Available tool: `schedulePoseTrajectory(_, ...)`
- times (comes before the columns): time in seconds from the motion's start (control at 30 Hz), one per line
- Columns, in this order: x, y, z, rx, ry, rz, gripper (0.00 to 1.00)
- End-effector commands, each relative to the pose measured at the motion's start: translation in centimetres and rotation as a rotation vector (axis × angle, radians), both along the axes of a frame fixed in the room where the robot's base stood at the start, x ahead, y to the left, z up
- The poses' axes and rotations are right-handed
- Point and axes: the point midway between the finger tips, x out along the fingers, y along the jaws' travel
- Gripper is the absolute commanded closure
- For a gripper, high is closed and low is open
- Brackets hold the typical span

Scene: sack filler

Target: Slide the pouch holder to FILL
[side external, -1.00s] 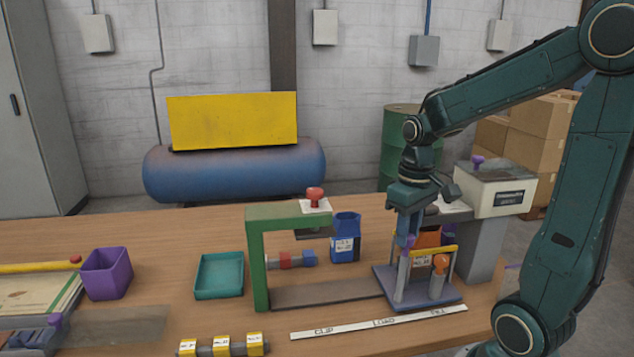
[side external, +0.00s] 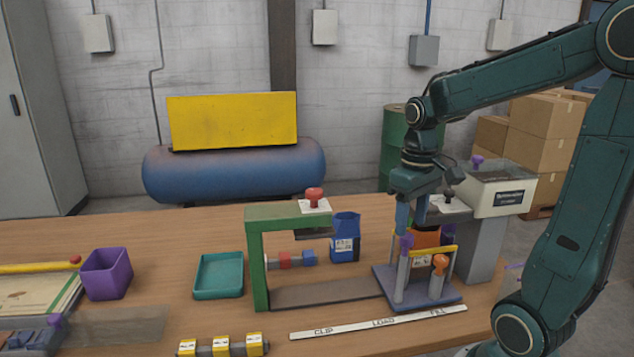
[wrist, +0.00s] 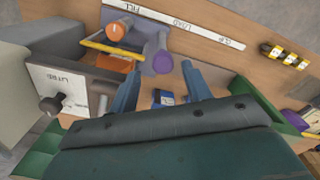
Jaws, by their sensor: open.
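The pouch holder has a blue-grey base (side external: 385,284), upright posts and a yellow bar (side external: 440,250). An orange pouch (side external: 425,240) sits in it, partly hidden by the posts. A purple knob (side external: 406,243) tops its left post; the knob also shows in the wrist view (wrist: 162,63). The holder stands at the right end of its track, beside the LOAD-to-FILL part of the label strip (side external: 380,323). My gripper (side external: 411,222) is open above and behind the purple knob, empty. In the wrist view its fingers (wrist: 160,88) are spread, with the knob beyond their tips.
The filler machine (side external: 482,240) stands close behind and right of the holder. A green frame (side external: 256,260) with a red knob (side external: 314,194) spans the track's left end. A blue bin (side external: 345,240) stands behind the track. A teal tray (side external: 219,277) lies farther left.

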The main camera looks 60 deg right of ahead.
Motion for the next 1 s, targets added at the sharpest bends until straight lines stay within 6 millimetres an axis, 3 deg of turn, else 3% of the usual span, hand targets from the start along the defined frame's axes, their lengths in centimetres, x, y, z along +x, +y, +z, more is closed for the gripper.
schedulePoseTrajectory(0.5,0.0,-0.1,8.3,-0.003,-0.004,-0.002,0.51)
schedulePoseTrajectory(0.73,0.0,-0.1,10.4,-0.003,-0.002,-0.003,0.51)
schedulePoseTrajectory(1.0,0.0,-0.1,11.0,-0.001,-0.001,-0.003,0.51)
